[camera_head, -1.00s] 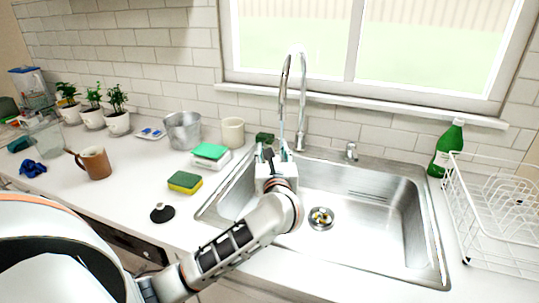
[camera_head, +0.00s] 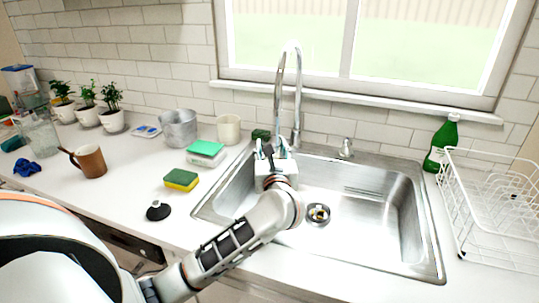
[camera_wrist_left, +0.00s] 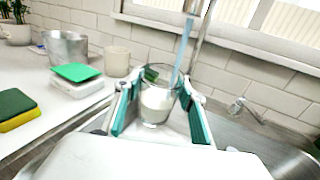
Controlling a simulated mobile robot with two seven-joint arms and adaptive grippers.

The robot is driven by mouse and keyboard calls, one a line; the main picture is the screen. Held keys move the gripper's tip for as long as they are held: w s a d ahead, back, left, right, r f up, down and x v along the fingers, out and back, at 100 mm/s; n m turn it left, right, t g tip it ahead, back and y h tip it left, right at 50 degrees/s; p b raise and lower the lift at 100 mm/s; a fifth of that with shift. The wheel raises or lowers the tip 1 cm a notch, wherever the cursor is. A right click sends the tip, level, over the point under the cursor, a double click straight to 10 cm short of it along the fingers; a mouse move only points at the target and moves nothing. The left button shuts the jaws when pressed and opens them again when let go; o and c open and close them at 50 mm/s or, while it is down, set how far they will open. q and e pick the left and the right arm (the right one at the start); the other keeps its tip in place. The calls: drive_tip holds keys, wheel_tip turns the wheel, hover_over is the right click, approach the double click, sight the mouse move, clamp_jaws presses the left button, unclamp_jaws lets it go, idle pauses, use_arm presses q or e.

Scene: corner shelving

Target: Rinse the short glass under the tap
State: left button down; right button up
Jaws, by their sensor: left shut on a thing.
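The short glass (camera_wrist_left: 157,101) is clear and stands about upright between the two teal-padded fingers of my left gripper (camera_wrist_left: 160,110) in the left wrist view. My left gripper (camera_head: 272,151) is shut on it over the left part of the sink in the head view, where the gripper mostly hides the glass. The tall curved tap (camera_head: 297,100) stands behind the sink. A bluish stream of water (camera_wrist_left: 183,48) comes down to the glass's mouth in the wrist view. Pale, whitish contents show in the glass. My right gripper is not in view.
The steel sink (camera_head: 375,215) is otherwise empty, with its drain (camera_head: 318,214) uncovered. A green bottle (camera_head: 442,146) and white dish rack (camera_head: 490,200) stand to the right. A sponge (camera_head: 181,180), black stopper (camera_head: 158,211), brown mug (camera_head: 90,162) and metal bucket (camera_head: 179,129) are to the left.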

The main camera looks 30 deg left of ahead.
use_arm(q)
drive_tip(key=shift+d, duration=0.25)
drive_tip(key=shift+a, duration=0.15)
drive_tip(key=shift+a, duration=0.5)
drive_tip(key=shift+d, duration=0.25)
drive_tip(key=shift+d, duration=0.4)
drive_tip(key=s+p, duration=0.1)
drive_tip(key=s, duration=0.7)
drive_tip(key=shift+d+p, duration=0.2)
drive_tip(key=shift+p, duration=0.2)
idle(0.4)
idle(0.4)
